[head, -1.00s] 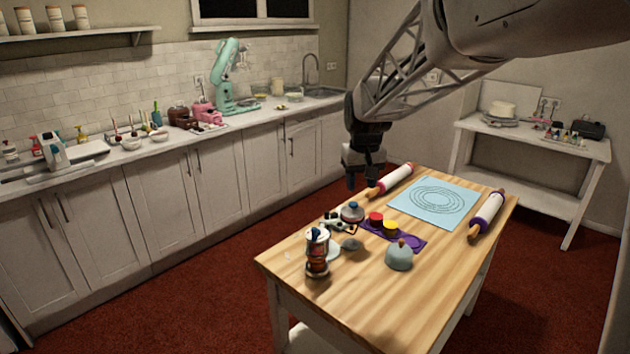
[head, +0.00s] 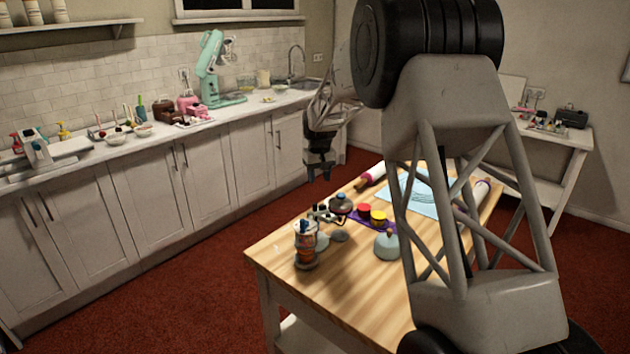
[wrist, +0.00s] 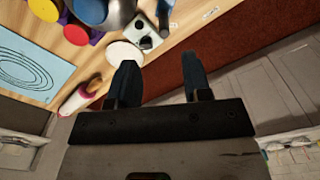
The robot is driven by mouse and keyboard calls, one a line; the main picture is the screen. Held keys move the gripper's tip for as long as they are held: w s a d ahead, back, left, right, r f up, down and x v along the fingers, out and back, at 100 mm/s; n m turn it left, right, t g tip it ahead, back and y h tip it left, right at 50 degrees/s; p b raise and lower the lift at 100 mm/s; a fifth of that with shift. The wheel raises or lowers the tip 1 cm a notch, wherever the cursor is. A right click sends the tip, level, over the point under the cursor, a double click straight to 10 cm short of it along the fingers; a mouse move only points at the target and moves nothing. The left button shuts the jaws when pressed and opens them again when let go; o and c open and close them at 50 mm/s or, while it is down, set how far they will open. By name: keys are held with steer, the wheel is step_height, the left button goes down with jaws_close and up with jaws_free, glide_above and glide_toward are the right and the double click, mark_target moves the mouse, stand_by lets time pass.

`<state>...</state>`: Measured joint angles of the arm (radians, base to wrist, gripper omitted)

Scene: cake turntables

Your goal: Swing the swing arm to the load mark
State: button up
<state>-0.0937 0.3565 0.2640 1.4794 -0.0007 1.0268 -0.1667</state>
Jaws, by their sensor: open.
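On the left part of the wooden table stands a small fixture: a post with stacked coloured bands (head: 306,247), a dark jointed piece (head: 322,214) and a grey knob-topped part (head: 341,204) beside it. I cannot tell which piece is the swing arm. A grey disc (head: 339,236) lies close by. In the wrist view a pale disc (wrist: 125,53) and a white block with dark spots (wrist: 145,32) show above the fingers. Small dark marks (wrist: 210,14) near the table edge are too small to read. My gripper (head: 319,176) is open and empty, beyond the fixture; its fingers show in the wrist view (wrist: 160,80).
Red and yellow discs on a purple tray (head: 361,223), a grey dome (head: 386,244), a blue mat (head: 400,190) and a rolling pin (head: 370,175) share the table (head: 345,290). My arm covers much of its right side. The table's front left is clear.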

mark_target(315, 204)
steer(key=w+f, duration=0.1)
steer(key=w+a+f, duration=0.1)
steer(key=w+f, duration=0.1)
steer(key=shift+w+f, duration=0.15)
steer(key=shift+w, duration=0.05)
steer(key=shift+f, duration=0.15)
steer(key=shift+f, duration=4.6)
steer(key=shift+c, duration=0.3)
steer(key=c, duration=0.7)
steer(key=shift+o, duration=0.2)
